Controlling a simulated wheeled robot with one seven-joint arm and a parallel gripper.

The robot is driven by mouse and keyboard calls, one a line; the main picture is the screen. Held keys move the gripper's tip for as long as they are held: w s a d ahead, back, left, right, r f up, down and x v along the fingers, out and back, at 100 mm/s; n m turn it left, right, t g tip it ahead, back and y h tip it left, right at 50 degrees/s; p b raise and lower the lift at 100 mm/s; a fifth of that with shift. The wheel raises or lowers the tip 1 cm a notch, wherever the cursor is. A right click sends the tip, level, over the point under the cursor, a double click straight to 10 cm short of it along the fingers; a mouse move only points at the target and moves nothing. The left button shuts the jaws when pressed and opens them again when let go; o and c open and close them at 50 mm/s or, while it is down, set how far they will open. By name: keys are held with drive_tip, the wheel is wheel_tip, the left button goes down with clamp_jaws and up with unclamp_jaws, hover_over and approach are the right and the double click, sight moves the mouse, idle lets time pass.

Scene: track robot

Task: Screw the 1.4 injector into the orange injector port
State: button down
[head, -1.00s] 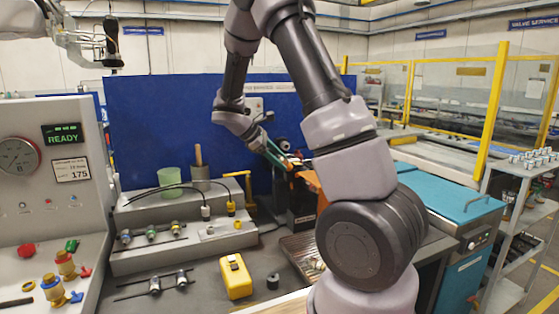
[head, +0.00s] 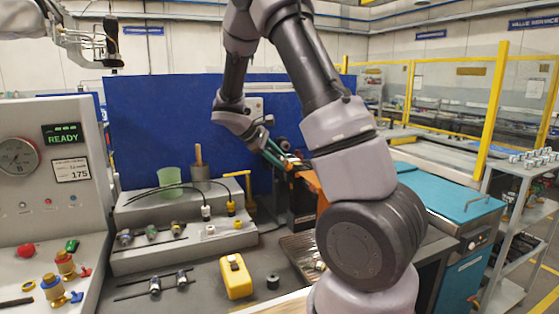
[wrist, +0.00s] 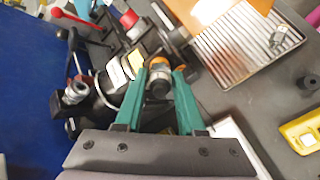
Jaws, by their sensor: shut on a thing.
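My gripper (wrist: 161,74) has green fingers shut on a short metallic injector (wrist: 158,86) in the wrist view. An orange ring (wrist: 158,62) shows at the far end of the injector, against a dark fixture (wrist: 128,72) with yellow and white labels. I cannot tell how deep the injector sits in the orange port, and no 1.4 marking is legible. In the head view my gripper (head: 282,158) is at the fixture behind my arm, and the injector is too small or hidden there. An orange part (head: 311,182) shows beside it.
Several injectors lie on a grey stepped rack (head: 150,262) and the bench at left. A yellow device (head: 236,276) and small black cylinder (head: 273,282) stand on the bench. A ribbed metal tray (wrist: 238,45) lies beside the fixture. A red-handled lever (wrist: 75,18) is near it.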

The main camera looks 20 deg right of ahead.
drive_tip(key=m, duration=0.4)
drive_tip(key=shift+m, duration=0.4)
drive_tip(key=m, duration=0.4)
drive_tip(key=shift+c, duration=2)
unclamp_jaws()
drive_tip(key=shift+m, duration=0.3)
drive_tip(key=v, duration=1.1)
drive_tip(key=s+a+r+m+t+y, duration=0.1)
drive_tip(key=s+r+t+y, duration=0.2)
drive_tip(key=s, duration=0.9)
drive_tip(key=s+a+r+m+t+y, duration=0.1)
drive_tip(key=s+r+m+t+y, duration=0.1)
drive_tip(key=s+r+t+y, duration=0.2)
drive_tip(key=s+r+y, duration=0.3)
drive_tip(key=s+y, duration=0.1)
drive_tip(key=s, duration=0.4)
drive_tip(key=shift+s+a+r, duration=0.2)
drive_tip(key=shift+s+a, duration=0.15)
